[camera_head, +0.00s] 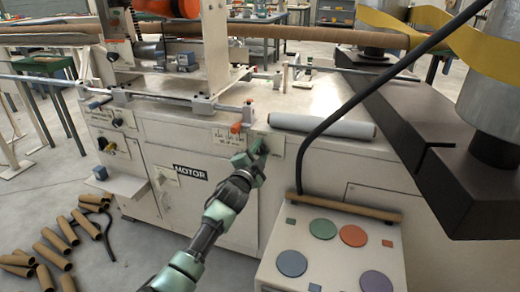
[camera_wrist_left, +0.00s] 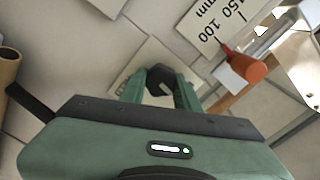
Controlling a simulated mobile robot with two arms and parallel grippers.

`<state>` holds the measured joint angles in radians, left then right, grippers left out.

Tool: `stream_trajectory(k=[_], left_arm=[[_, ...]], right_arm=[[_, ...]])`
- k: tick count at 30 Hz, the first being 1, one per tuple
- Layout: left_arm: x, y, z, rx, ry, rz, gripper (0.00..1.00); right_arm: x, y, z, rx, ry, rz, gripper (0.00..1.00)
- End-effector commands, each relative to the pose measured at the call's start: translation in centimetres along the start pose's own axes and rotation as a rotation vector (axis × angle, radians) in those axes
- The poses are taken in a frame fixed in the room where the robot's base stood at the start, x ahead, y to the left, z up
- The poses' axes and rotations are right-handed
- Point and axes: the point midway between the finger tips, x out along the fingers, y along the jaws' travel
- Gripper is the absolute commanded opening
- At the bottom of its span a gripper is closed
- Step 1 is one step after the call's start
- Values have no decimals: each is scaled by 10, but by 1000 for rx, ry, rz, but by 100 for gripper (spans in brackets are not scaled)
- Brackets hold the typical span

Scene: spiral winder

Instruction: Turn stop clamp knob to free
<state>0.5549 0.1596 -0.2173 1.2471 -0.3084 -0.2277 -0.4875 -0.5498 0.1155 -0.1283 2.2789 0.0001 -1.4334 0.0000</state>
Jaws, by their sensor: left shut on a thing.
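A dark, faceted knob (camera_wrist_left: 160,79) sits in front of a pale label plate (camera_wrist_left: 138,66) on the machine's cream front panel; I take it to be the stop clamp knob. My left gripper (camera_wrist_left: 160,92) is shut on this knob, one green finger on each side. In the head view my left gripper (camera_head: 257,152) reaches up to the panel, over the edge of the label plate (camera_head: 276,146), and mostly hides the knob. The plate's lettering is too small to read. My right gripper is not in view.
An orange-tipped handle (camera_head: 236,127) is close above the gripper, also in the wrist view (camera_wrist_left: 246,67), beside a scale plate (camera_wrist_left: 213,28). A pale roll (camera_head: 322,126) lies on the ledge. A black cable (camera_head: 352,102) hangs to the right. Cardboard tubes (camera_head: 52,240) lie on the floor.

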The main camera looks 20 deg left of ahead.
Motion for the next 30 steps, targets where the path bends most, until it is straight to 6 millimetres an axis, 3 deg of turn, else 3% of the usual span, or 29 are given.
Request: stream_trajectory(k=[9, 23, 24, 26, 30], left_arm=[[0, 1, 2, -98, -4, 3, 0], [0, 2, 2, -113, -4, 3, 0], [0, 2, 2, -113, -4, 3, 34], [0, 2, 2, -113, -4, 3, 51], [0, 1, 1, -112, -2, 2, 53]], right_arm=[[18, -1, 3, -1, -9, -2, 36], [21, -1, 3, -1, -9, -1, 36], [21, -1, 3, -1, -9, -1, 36], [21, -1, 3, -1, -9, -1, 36], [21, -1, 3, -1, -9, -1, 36]])
